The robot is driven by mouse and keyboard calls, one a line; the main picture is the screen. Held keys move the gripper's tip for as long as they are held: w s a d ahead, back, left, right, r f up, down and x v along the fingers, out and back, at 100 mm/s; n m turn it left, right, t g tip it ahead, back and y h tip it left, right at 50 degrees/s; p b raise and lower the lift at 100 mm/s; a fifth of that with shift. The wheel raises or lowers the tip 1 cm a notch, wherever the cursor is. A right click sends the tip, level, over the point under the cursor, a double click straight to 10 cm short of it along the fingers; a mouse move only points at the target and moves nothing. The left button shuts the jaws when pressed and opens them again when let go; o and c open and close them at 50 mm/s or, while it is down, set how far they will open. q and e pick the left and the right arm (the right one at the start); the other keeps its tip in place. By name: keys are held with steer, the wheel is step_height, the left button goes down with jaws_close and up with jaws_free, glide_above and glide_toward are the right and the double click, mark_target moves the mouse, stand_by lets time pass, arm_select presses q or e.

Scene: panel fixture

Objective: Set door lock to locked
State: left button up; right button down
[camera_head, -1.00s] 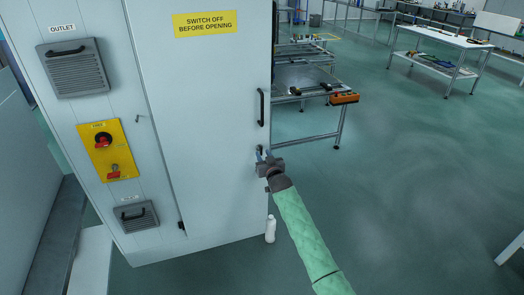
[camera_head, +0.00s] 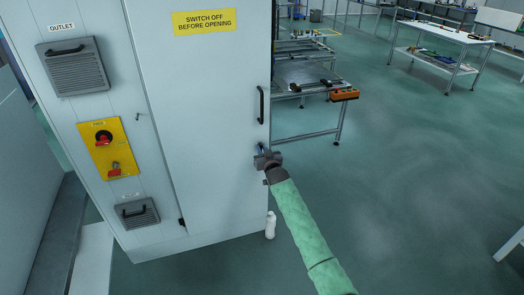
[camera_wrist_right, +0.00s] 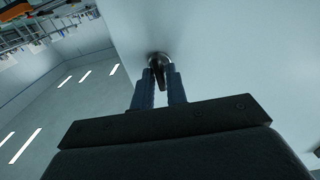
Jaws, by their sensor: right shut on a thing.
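The grey cabinet door (camera_head: 205,110) is closed, with a black handle (camera_head: 261,105) near its right edge. The door lock (camera_wrist_right: 160,60) is a small dark round knob on the door, below the handle. In the head view my right gripper (camera_head: 262,150) is at the lock and hides most of it. In the right wrist view the two fingers of my right gripper (camera_wrist_right: 161,85) are closed around the lock's dark key-like part. The exact angle of the lock is hard to tell. My left gripper is not in view.
Left of the door are a yellow switch panel (camera_head: 108,148) with red knobs and two grey vents. A white bottle (camera_head: 270,225) stands on the floor by the cabinet. Workbenches (camera_head: 310,85) stand behind at right; the floor at right is open.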

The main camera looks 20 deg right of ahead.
steer(key=shift+m, duration=0.3)
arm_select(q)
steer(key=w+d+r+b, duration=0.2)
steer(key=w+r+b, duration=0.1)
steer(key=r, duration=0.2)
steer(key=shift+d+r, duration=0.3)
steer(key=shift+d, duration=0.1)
arm_select(e)
steer(key=shift+d+f+m, duration=0.1)
steer(key=shift+m, duration=4.2)
steer(key=shift+d+f+m, duration=0.1)
steer(key=shift+m, duration=4.2)
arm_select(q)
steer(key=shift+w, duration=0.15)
arm_select(e)
steer(key=c, duration=1.5)
jaws_free()
steer(key=shift+d, duration=0.1)
steer(key=shift+c, duration=0.2)
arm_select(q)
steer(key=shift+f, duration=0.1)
arm_select(e)
steer(key=shift+s, duration=0.1)
